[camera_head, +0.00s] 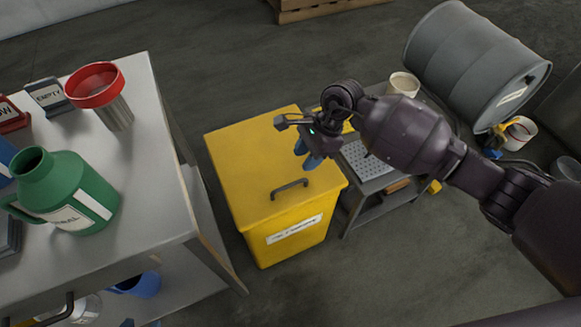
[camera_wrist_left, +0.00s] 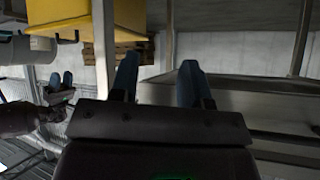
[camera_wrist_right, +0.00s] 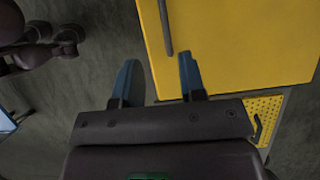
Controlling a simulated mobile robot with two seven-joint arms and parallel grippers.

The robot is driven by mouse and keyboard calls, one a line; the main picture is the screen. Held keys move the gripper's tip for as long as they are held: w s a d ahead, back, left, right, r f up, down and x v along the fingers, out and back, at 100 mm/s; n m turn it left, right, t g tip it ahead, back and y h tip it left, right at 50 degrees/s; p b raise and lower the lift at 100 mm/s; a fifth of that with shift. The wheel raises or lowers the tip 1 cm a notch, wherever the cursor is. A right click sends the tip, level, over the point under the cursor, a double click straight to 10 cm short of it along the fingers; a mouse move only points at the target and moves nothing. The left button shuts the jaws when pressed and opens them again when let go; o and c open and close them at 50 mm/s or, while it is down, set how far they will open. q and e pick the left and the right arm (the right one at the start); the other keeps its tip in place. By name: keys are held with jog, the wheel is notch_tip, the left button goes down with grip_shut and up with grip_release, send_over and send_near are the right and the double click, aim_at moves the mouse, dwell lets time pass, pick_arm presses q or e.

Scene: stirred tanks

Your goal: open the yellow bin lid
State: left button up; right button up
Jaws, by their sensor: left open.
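The yellow bin (camera_head: 240,175) stands on the floor at the centre of the head view, its lid shut. A dark handle (camera_head: 289,187) is at the lid's near edge, above a white label. My right gripper (camera_head: 306,155) is over the right part of the lid, apart from the handle. In the right wrist view its fingers (camera_wrist_right: 158,85) are open and empty, with the handle (camera_wrist_right: 165,27) beyond their tips. My left gripper (camera_wrist_left: 157,82) is open and empty in its wrist view. The yellow bin (camera_wrist_left: 70,18) shows at the upper left there.
A grey table (camera_head: 150,130) on the left bears a green jug (camera_head: 75,185) and a red-topped metal container (camera_head: 97,88). A low cart with a perforated tray (camera_head: 362,160) stands right of the bin. A grey drum (camera_head: 465,60) lies behind. Floor in front of the bin is clear.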

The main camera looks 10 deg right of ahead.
aim_at(290, 184)
jog(key=f, duration=0.2)
jog(key=a+f+b, duration=0.1)
jog(key=f, duration=0.1)
jog(key=shift+w, duration=0.1)
jog(key=b+x, duration=0.1)
jog(key=x, duration=0.4)
jog(key=shift+d+f+b, duration=0.1)
jog(key=shift+f+b, duration=0.05)
jog(key=shift+b, duration=0.15)
jog(key=shift+a+f, duration=0.25)
jog(key=shift+f, duration=0.2)
pick_arm(q)
jog(key=shift+w+d+f+m, duration=0.3)
jog(key=shift+w+d+m, duration=0.05)
jog(key=shift+w+m, duration=0.2)
pick_arm(e)
jog(key=shift+f+h, duration=0.1)
jog(key=shift+h, duration=0.2)
pick_arm(q)
jog(key=shift+r, duration=0.1)
pick_arm(e)
jog(key=c, duration=0.6)
pick_arm(q)
jog(key=shift+s, duration=0.3)
pick_arm(e)
grip_shut()
